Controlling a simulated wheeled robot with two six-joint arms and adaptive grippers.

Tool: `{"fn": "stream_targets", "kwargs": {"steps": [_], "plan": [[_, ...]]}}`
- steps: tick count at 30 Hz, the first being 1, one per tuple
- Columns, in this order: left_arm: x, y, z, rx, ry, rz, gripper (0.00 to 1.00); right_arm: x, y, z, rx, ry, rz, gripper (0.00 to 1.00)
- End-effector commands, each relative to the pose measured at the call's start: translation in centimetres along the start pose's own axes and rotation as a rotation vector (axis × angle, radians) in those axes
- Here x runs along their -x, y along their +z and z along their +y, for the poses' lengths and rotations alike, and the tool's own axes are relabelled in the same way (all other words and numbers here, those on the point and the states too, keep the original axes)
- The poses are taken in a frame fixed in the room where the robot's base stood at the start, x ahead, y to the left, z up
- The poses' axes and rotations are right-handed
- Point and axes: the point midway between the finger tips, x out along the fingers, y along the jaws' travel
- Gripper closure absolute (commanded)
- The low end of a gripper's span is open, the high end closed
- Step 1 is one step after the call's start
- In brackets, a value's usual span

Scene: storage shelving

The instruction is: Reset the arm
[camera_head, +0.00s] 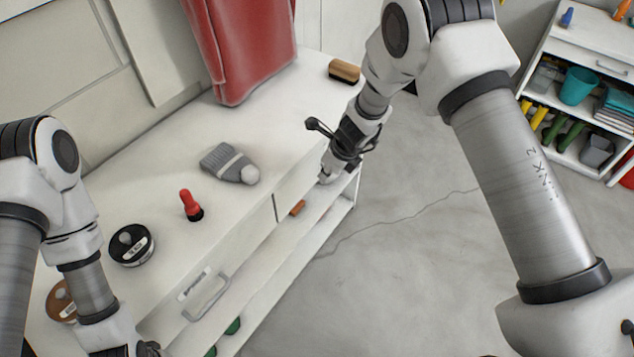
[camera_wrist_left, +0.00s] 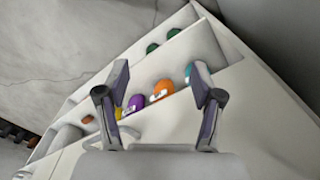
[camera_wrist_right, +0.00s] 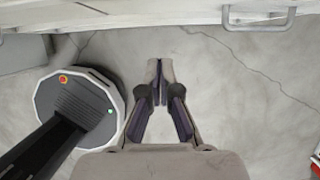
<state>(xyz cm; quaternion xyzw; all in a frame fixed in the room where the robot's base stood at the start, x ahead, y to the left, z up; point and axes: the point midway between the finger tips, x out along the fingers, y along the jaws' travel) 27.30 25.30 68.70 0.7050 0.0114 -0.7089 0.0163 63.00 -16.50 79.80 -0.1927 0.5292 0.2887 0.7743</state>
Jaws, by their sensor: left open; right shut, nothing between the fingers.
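My right gripper (camera_head: 335,160) is beside the far part of the white cabinet's front edge, pointing down. In the right wrist view its fingers (camera_wrist_right: 160,80) are together and empty, with bare floor behind them. My left arm comes in at the left of the head view, and its gripper is mostly cut off at the bottom edge. In the left wrist view the left gripper (camera_wrist_left: 160,80) is open and empty. It faces an open drawer with a purple item (camera_wrist_left: 136,103), an orange item (camera_wrist_left: 163,90) and a teal item (camera_wrist_left: 188,72).
On the white cabinet top (camera_head: 280,120) are a grey knit hat (camera_head: 228,163), a red-handled item (camera_head: 190,205), a black round tin (camera_head: 131,245), a brush (camera_head: 344,71) and a red bag (camera_head: 245,50). A stocked shelf (camera_head: 560,110) stands far right. The floor (camera_head: 400,240) is clear.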

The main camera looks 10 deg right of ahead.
Motion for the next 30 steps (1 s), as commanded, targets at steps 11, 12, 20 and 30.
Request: {"fn": "stream_targets", "kwargs": {"steps": [11,12,20,30], "plan": [[0.0,0.0,0.0,0.000,0.000,-0.001,0.33,0.4,-0.7,0.3,-0.005,0.010,0.012,1.00],[0.0,0.0,0.0,0.000,0.000,-0.001,0.33,-0.4,-1.6,0.6,-0.013,0.021,0.025,1.00],[0.1,0.0,0.0,0.000,0.000,-0.001,0.33,-4.2,-19.0,7.7,0.127,0.190,0.339,1.00],[0.1,0.0,0.0,0.000,0.000,-0.001,0.33,2.5,-37.1,17.4,1.904,0.541,0.280,1.00]]}}
